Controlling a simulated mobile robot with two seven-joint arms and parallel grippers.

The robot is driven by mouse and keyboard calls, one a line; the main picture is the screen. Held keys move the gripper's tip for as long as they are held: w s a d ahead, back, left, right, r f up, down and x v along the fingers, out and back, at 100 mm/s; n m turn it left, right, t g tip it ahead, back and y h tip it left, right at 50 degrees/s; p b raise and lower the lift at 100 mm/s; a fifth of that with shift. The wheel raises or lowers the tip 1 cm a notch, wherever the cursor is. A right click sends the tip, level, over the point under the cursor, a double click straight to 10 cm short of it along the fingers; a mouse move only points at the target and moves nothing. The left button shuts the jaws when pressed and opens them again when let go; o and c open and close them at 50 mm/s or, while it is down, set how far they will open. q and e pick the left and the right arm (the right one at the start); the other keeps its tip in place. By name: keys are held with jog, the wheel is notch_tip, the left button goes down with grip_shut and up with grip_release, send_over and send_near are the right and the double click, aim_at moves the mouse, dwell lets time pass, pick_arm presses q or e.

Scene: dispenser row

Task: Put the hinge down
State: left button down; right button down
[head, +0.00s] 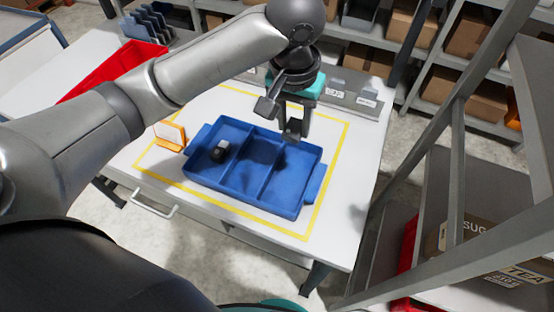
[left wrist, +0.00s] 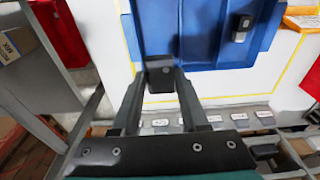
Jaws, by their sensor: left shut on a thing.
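My left gripper (head: 291,122) is shut on a small dark hinge (head: 293,130). It holds the hinge above the blue tray (head: 245,200), near the tray's far edge toward the right. In the left wrist view the hinge (left wrist: 161,78) sits between the two fingertips, with the blue tray (left wrist: 215,56) beyond it. The tray has three compartments. A black and light-grey part (head: 221,150) lies in the left compartment and also shows in the left wrist view (left wrist: 240,27). The middle compartment shows only shadow, and the right one looks empty. My right gripper is out of view.
A yellow outline (head: 328,190) surrounds the tray on the white table (head: 362,160). An orange-framed card (head: 170,135) stands left of the tray. A red bin (head: 115,70) is at the back left. Labelled strips (head: 345,95) line the far edge. Shelving (head: 455,180) stands on the right.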

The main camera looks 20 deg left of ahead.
aim_at(290, 142)
pick_arm(q)
notch_tip(290, 142, down, 13)
jog(key=shift+s+r+b, duration=0.1)
jog(key=shift+r+b, duration=0.05)
jog(key=shift+b, duration=0.9)
notch_tip(290, 142, down, 5)
jog(key=shift+r+b, duration=0.15)
jog(key=shift+b, duration=0.3)
jog(key=shift+f, duration=0.25)
jog(key=shift+c, duration=2.1)
grip_release()
jog(key=shift+r, duration=0.1)
jog(key=r, duration=0.4)
jog(key=s+r+p, duration=0.1)
jog(key=r, duration=0.3)
jog(key=r+p, duration=0.1)
jog(key=r, duration=0.3)
jog(key=shift+s, duration=0.2)
